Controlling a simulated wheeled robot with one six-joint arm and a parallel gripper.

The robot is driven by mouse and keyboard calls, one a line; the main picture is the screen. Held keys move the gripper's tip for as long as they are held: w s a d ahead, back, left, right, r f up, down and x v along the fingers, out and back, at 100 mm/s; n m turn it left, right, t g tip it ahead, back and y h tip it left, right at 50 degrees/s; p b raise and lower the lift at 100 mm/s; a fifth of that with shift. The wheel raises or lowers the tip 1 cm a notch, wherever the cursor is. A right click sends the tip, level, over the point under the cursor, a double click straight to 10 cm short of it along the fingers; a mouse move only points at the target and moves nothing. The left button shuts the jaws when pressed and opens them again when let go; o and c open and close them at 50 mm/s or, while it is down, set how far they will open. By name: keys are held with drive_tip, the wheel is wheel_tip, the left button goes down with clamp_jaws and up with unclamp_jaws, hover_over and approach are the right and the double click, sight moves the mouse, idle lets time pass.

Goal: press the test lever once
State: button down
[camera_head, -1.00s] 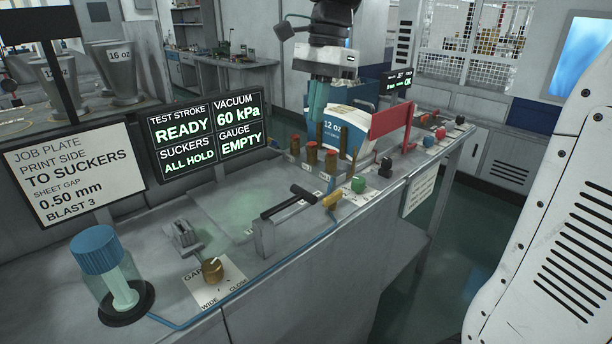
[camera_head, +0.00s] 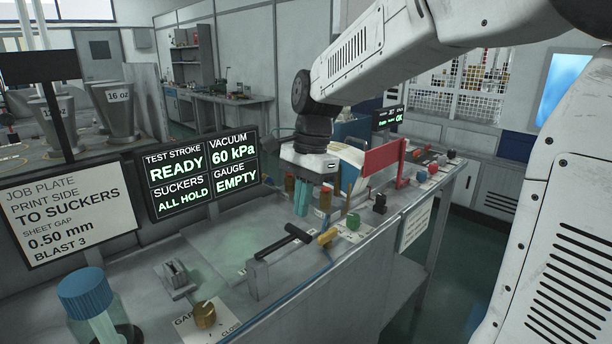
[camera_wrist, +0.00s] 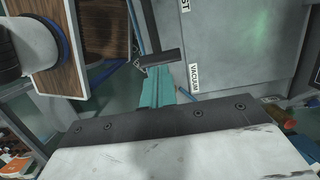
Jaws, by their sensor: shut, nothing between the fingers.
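A black-handled lever (camera_head: 284,241) stands on a grey metal bracket on the bench, and I take it to be the test lever; no readable label confirms it. In the wrist view its black T-shaped handle (camera_wrist: 156,57) shows just beyond my fingertips. My gripper (camera_head: 302,208) has teal fingers, shut and empty, pointing down above and behind the lever in the head view. The fingers also show in the wrist view (camera_wrist: 157,75), seemingly apart from the handle. The dark screen (camera_head: 203,172) reads test stroke READY, vacuum 60 kPa, suckers ALL HOLD, gauge EMPTY.
A yellow knob (camera_head: 328,236) sits right beside the black handle. A green knob (camera_head: 352,222) and a red panel (camera_head: 384,165) stand further right. A brass gap knob (camera_head: 204,314) and a blue-capped jar (camera_head: 85,293) are at the front left. A VACUUM label (camera_wrist: 194,77) lies near my fingers.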

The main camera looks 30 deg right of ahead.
drive_tip(key=shift+s+a+f, duration=0.1)
drive_tip(key=shift+a+f, duration=0.05)
drive_tip(key=shift+f, duration=0.6)
drive_tip(key=shift+a+f, duration=0.1)
drive_tip(key=shift+f, duration=0.6)
drive_tip(key=f+y, duration=0.2)
drive_tip(key=d+f+g+y, duration=0.1)
drive_tip(key=f, duration=0.1)
drive_tip(key=shift+y, duration=0.4)
drive_tip(key=shift+a+f+g+y, duration=0.15)
drive_tip(key=shift+f+g+y, duration=0.25)
drive_tip(key=shift+f+y, duration=0.35)
drive_tip(key=v, duration=1.4)
drive_tip(key=shift+a+r, duration=0.2)
drive_tip(key=shift+r, duration=0.15)
